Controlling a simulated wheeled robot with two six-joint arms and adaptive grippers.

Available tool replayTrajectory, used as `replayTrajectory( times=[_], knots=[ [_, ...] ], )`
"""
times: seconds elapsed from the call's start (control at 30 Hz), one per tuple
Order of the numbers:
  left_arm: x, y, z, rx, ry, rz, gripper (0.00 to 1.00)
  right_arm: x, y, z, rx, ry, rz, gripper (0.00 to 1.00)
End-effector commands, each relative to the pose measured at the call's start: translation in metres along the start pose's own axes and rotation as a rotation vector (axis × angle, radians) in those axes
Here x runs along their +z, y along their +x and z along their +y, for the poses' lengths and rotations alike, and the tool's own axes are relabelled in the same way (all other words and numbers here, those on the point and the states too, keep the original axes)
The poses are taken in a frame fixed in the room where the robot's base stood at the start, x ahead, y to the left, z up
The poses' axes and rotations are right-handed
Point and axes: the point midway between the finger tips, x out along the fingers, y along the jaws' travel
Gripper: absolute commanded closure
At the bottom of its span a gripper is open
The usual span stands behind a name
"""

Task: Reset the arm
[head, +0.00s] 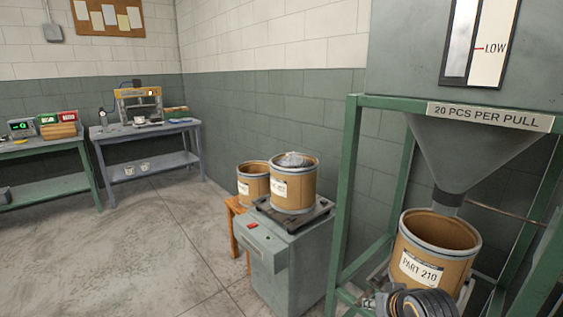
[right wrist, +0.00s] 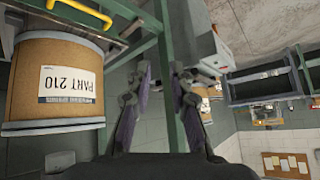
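My right gripper (head: 376,300) is at the bottom edge of the head view, in front of the drum marked PART 210 (head: 433,250). In the right wrist view its two fingers stand apart with nothing between them (right wrist: 162,75). The PART 210 drum also shows in the right wrist view (right wrist: 55,90), to the left of the fingers and apart from them. The drum stands under a grey hopper funnel (head: 470,150) and looks empty where I see inside. My left gripper is in no view.
A green frame (head: 350,190) carries the hopper. A yellow handle (right wrist: 82,12) shows in the right wrist view. Left of the frame, a drum with grey contents (head: 293,185) stands on a scale cabinet (head: 282,262), with another drum (head: 253,180) behind. Open floor (head: 130,250) lies left, before two benches.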

Motion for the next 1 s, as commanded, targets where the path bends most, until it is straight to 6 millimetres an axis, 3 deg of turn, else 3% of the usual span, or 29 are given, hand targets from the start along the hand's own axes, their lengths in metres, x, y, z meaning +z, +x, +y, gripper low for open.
replayTrajectory(
  times=[0.03, 0.2, 0.4, 0.53, 0.77, 0.87, 1.0],
  knots=[
    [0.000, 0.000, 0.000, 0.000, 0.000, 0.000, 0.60, 0.039, 0.004, 0.005, 0.020, -0.024, -0.056, 0.79],
    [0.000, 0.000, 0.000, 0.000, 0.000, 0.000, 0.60, 0.130, -0.001, 0.019, 0.072, -0.101, -0.190, 0.79],
    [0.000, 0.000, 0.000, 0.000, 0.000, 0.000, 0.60, 0.205, -0.020, 0.031, 0.111, -0.169, -0.315, 0.79],
    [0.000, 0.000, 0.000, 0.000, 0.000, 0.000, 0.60, 0.245, -0.037, 0.038, 0.131, -0.208, -0.387, 0.79],
    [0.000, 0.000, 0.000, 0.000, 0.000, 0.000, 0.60, 0.284, 0.032, 0.054, 0.136, -0.200, -0.420, 0.79],
    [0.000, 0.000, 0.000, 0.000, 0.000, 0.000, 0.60, 0.309, 0.063, 0.063, 0.137, -0.194, -0.437, 0.79],
    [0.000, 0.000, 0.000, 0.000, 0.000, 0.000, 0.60, 0.359, 0.108, 0.078, 0.140, -0.185, -0.466, 0.79]
  ],
)
